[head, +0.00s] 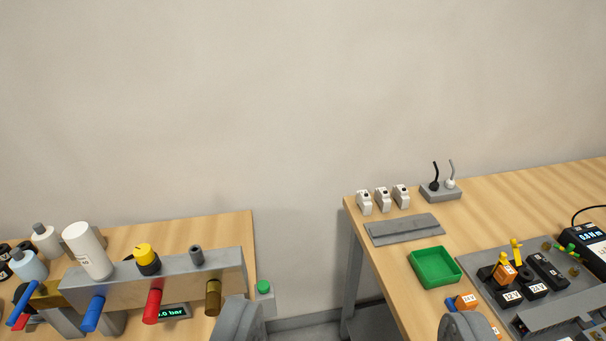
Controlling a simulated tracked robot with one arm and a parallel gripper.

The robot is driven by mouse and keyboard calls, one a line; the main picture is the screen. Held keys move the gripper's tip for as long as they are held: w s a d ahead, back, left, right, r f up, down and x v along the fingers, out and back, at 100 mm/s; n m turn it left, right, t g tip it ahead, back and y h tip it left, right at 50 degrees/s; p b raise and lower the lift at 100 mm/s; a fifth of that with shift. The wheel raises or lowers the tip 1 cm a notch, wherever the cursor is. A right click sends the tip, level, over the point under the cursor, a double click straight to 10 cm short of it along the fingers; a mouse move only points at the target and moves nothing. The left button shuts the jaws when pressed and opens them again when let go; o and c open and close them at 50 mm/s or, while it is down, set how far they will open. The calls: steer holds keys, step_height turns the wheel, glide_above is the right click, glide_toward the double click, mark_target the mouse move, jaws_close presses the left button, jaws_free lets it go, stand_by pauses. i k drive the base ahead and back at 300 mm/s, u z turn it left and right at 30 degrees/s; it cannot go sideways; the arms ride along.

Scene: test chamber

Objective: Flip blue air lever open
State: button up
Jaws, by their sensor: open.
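A blue lever handle (92,314) hangs at the front of a grey manifold block (200,270) on the left table, tilted a little. A second blue handle (22,303) slants at the far left edge, beside a brass-coloured fitting. I cannot tell from this view which one is the air lever. My gripper (352,322) shows at the bottom edge with its two grey fingers wide apart and nothing between them. It is to the right of both blue handles and touches neither. The left finger overlaps the right end of the manifold in the picture.
A red handle (152,306) and a brass cylinder (213,297) hang beside the blue handle. A yellow knob (145,256), a white cylinder (88,251) and a pressure display (173,311) are close by. A gap separates the right table, with its green tray (435,267).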

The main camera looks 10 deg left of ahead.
mark_target(34, 285)
steer(key=u, duration=1.4)
steer(key=k, duration=0.6)
steer(key=z, duration=0.05)
steer(key=i, duration=1.05)
steer(key=z, duration=0.05)
